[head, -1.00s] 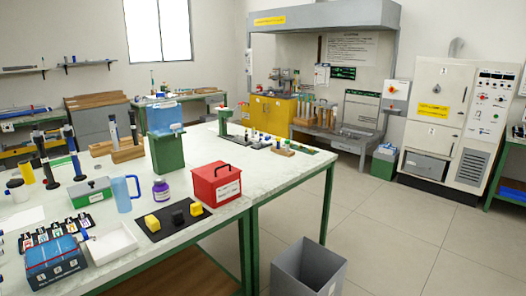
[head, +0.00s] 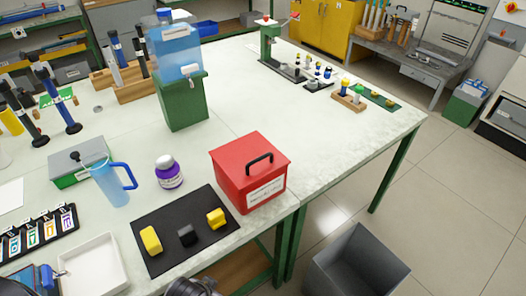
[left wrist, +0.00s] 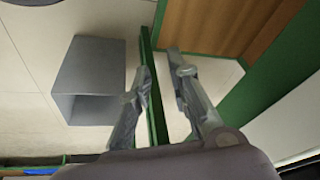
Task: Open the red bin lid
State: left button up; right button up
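The red bin (head: 240,185) stands near the front edge of the white table. Its red lid (head: 250,153) is down on it and has a black handle (head: 260,162) on top; a white label is on the front. My left gripper (left wrist: 160,72) shows in the left wrist view with its two fingers apart and nothing between them. It points down past the table's green frame, and the bin is not in that view. A dark part of one of my arms (head: 190,288) shows at the bottom of the head view. My right gripper is not in view.
A black mat (head: 165,252) with yellow and black blocks lies left of the bin. A purple-labelled bottle (head: 168,172), blue jug (head: 112,182) and green stand (head: 185,105) are nearby. A grey open bin (head: 355,268) stands on the floor. Table space right of the bin is clear.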

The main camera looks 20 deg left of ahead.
pick_arm(q)
notch_tip(320, 180, up, 13)
jog(key=t+p, duration=0.1)
jog(key=w+a+r+m+t, duration=0.1)
jog(key=w, duration=0.1)
jog(key=w+a+r+m+t, duration=0.1)
jog(key=w+r, duration=0.1)
jog(key=w+a+r+m+t, duration=0.1)
jog(key=w+r+t, duration=0.1)
jog(key=shift+w+a+r+y, duration=0.25)
jog(key=shift+a+y, duration=0.05)
jog(key=shift+a, duration=0.05)
jog(key=w+r+m+t, duration=0.3)
jog(key=w+r, duration=0.1)
jog(key=m+t+h, duration=0.3)
jog(key=m+h, duration=0.3)
jog(key=m, duration=0.1)
send_near(263, 156)
jog(key=p+x, duration=0.1)
jog(key=x, duration=0.2)
jog(key=p+x, duration=0.1)
jog(key=x, duration=0.2)
jog(key=p+x, duration=0.1)
jog(key=x, duration=0.3)
jog(key=shift+f+p, duration=0.3)
pick_arm(e)
jog(key=r, duration=0.2)
jog(key=s+r, duration=0.1)
jog(key=r, duration=0.2)
jog(key=shift+s+d, duration=0.2)
